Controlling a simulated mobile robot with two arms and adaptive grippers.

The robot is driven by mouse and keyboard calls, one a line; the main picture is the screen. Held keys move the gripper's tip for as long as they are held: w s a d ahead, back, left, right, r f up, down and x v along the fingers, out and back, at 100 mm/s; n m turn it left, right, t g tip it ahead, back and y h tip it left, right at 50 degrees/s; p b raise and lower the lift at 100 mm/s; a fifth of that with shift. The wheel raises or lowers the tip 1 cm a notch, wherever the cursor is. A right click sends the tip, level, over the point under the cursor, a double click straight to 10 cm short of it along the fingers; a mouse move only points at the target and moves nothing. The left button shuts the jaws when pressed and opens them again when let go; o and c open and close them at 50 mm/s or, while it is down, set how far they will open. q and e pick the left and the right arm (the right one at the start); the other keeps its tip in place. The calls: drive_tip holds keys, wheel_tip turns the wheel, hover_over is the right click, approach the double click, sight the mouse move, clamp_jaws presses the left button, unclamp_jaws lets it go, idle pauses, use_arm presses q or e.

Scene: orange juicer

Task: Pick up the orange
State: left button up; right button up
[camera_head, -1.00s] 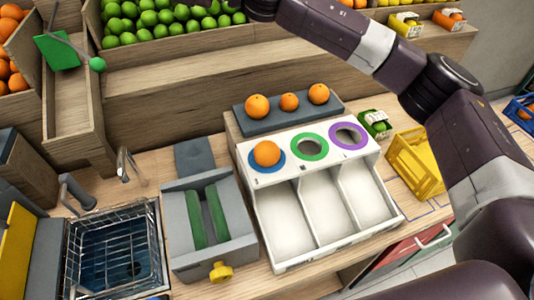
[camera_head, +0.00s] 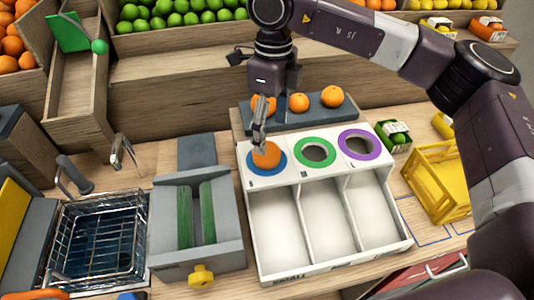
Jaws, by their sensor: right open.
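An orange (camera_head: 266,157) sits in the blue ring (camera_head: 281,168) at the left of the white sorting box (camera_head: 272,205). My right gripper (camera_head: 262,143) points down directly over this orange, its fingers in front of or at its top; I cannot tell whether they touch it. The gripper is open. Three more oranges lie behind on a dark grey tray (camera_head: 313,118): a left one partly hidden by the gripper, a middle one (camera_head: 299,102) and a right one (camera_head: 332,96). My left gripper is not in view.
Green ring (camera_head: 331,162) and purple ring (camera_head: 376,153) holes are empty. A grey juicer press (camera_head: 223,225) and a wire basket sink (camera_head: 96,240) stand left. A yellow crate (camera_head: 440,185) and a small box of limes (camera_head: 397,137) stand right. Wooden shelves with fruit rise behind.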

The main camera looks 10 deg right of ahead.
sight(268, 145)
drive_tip(key=shift+a+f+p, duration=0.1)
drive_tip(key=shift+f+p, duration=0.3)
drive_tip(key=shift+f, duration=0.5)
drive_tip(key=f+p, duration=0.1)
drive_tip(key=f, duration=0.1)
drive_tip(key=f+p, duration=0.1)
drive_tip(key=f, duration=0.1)
drive_tip(key=shift+w+a+f, duration=0.2)
drive_tip(key=shift+f, duration=0.3)
drive_tip(key=c, duration=1.5)
drive_tip(key=shift+o, duration=0.2)
drive_tip(key=shift+r, duration=0.1)
drive_tip(key=shift+c, duration=0.2)
